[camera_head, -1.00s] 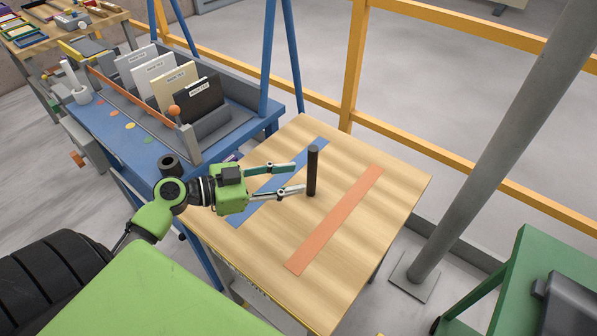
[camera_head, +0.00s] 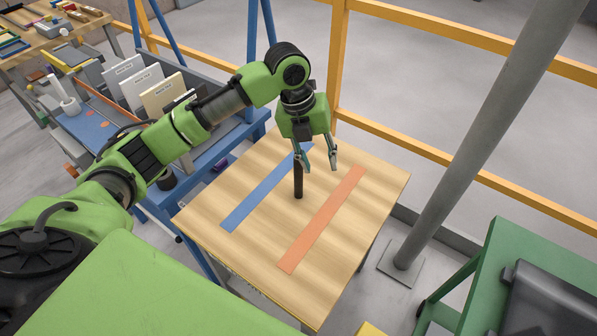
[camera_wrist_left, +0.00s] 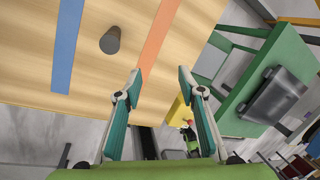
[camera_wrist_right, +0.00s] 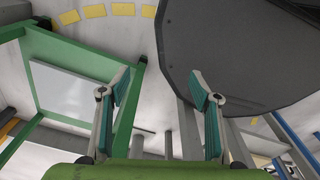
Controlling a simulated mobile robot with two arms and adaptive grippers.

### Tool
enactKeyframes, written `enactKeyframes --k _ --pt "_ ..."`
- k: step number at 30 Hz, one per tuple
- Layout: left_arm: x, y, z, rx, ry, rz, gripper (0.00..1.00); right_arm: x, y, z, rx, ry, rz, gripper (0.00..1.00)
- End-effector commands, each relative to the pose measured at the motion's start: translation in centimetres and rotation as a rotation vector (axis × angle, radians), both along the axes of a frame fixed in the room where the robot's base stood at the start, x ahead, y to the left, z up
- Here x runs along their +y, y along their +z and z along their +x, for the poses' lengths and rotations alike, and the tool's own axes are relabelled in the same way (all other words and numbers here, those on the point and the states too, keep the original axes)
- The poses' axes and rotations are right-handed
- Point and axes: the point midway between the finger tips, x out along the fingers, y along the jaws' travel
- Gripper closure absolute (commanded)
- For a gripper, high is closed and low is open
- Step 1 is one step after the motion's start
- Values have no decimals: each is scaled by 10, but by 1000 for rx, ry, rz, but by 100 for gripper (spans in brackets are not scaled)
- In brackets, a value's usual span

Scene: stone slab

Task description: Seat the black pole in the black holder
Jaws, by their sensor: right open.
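The black pole (camera_head: 298,180) stands upright on the wooden table (camera_head: 250,250), between a blue strip and an orange strip. In the left wrist view its round top (camera_wrist_left: 110,40) lies up and left of the fingers. My left gripper (camera_head: 318,166) points down above the table near the pole's top, open and empty; the pole is not between its fingers. A short black cylinder, seemingly the black holder (camera_head: 167,181), stands at the blue bench's near end, partly hidden by my left arm. My right gripper (camera_wrist_right: 160,84) is open and empty in the right wrist view, outside the head view.
The blue bench (camera_head: 207,153) left of the table carries upright files (camera_head: 160,95). A yellow railing (camera_head: 410,147) and a grey post (camera_head: 480,130) stand beyond the table. A green cart (camera_head: 470,275) stands at the right. The table's front is clear.

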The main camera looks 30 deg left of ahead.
Motion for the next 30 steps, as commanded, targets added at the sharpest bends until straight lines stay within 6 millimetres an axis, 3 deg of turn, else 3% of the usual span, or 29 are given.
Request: enactKeyframes --k 1,4,10,21,30 --pt "15 14 6 -14 -27 75 64 0 6 0 0 0 0 43" --pt "39 28 12 -24 -68 188 64 0 10 0 0 0 0 43" --pt "60 35 15 -23 -99 285 64 -1 12 0 0 1 -1 43" --pt "62 -29 24 -20 -100 283 64 -3 21 1 -1 1 -4 43" --pt "64 -54 27 -22 -100 284 64 -3 27 1 -1 1 -4 43"
